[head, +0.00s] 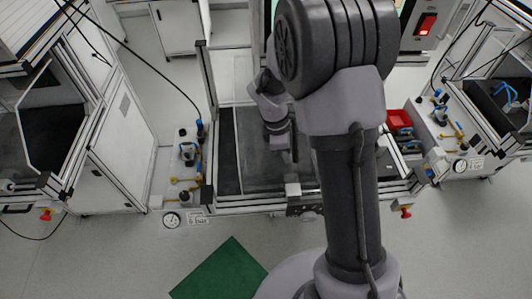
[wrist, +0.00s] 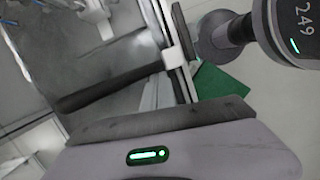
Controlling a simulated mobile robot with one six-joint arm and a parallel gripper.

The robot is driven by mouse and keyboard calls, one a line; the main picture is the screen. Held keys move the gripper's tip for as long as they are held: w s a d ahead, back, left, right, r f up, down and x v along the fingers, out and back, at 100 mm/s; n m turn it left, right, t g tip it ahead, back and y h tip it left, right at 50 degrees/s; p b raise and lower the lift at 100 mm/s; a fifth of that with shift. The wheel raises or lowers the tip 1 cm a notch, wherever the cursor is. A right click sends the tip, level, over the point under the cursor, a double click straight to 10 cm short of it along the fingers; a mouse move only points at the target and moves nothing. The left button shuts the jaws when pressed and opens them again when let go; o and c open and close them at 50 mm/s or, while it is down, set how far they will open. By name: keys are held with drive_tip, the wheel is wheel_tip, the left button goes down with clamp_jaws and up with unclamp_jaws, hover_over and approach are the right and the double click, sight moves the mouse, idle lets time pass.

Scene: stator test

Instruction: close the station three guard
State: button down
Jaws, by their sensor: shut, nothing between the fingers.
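The middle station (head: 225,150) stands in front of me in the head view, an aluminium-profile frame with a dark work surface. A pale, clear-looking panel (head: 243,78) stands upright at its back left; I cannot tell for sure that this is the guard. No station number is readable. My gripper (head: 294,152) is over this station's work surface, partly hidden by my arm.
Similar stations stand at left (head: 95,150) and right (head: 500,90). Valve and gauge panels (head: 180,180) flank the middle station. A red bin (head: 399,119) sits at its right. A green floor mat (head: 220,270) lies in front, with open floor around it.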

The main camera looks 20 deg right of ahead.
drive_tip(key=s+d+p, duration=0.2)
drive_tip(key=d+p, duration=0.1)
drive_tip(key=d, duration=1)
drive_tip(key=s+d+p, duration=0.3)
drive_tip(key=d+p, duration=0.1)
drive_tip(key=d, duration=0.9)
drive_tip(key=shift+p, duration=0.3)
drive_tip(key=shift+r, duration=0.1)
drive_tip(key=shift+w+a, duration=0.1)
